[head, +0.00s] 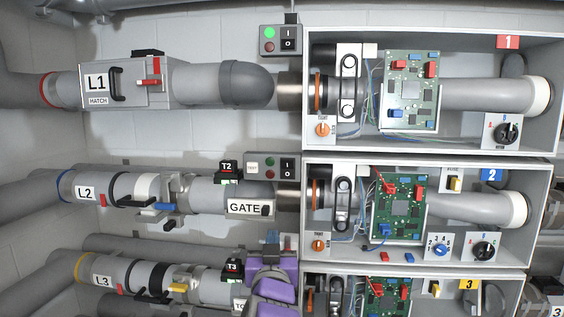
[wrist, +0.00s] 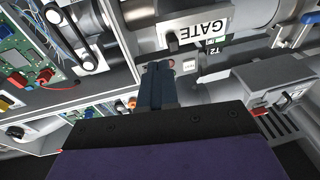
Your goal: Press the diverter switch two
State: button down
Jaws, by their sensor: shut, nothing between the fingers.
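The panel also shows upside down in the wrist view (wrist: 188,66). Box two holds a yellow switch (head: 455,184), a blue knob (head: 440,249) and a black knob (head: 484,250). I cannot read which control is marked as the diverter. My purple gripper (head: 284,242) is below the row-two panel in the head view. In the wrist view its blue-grey fingers (wrist: 157,68) are shut and empty, overlapping the panel's left side; contact cannot be told.
The GATE label (head: 249,207) and T2 box (head: 229,171) sit on the row-two pipe. Open boxes one (head: 550,100) and two (head: 535,205) have exposed circuit boards and wires. The L1 hatch (head: 125,84) juts out at upper left.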

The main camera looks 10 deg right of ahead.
aim_at(287, 165)
notch_tip(287, 165, up, 7)
jog(key=s+m+t+h+p, duration=0.1)
jog(key=h, duration=0.2)
jog(key=shift+d+f+m+t+h+p, duration=0.15)
jog(key=shift+d+m+t+h+p, duration=0.15)
jog(key=shift+d+m+t+p, duration=0.15)
jog(key=p+x, duration=0.3)
jog(key=x, duration=1.1)
jog(key=shift+f, duration=0.1)
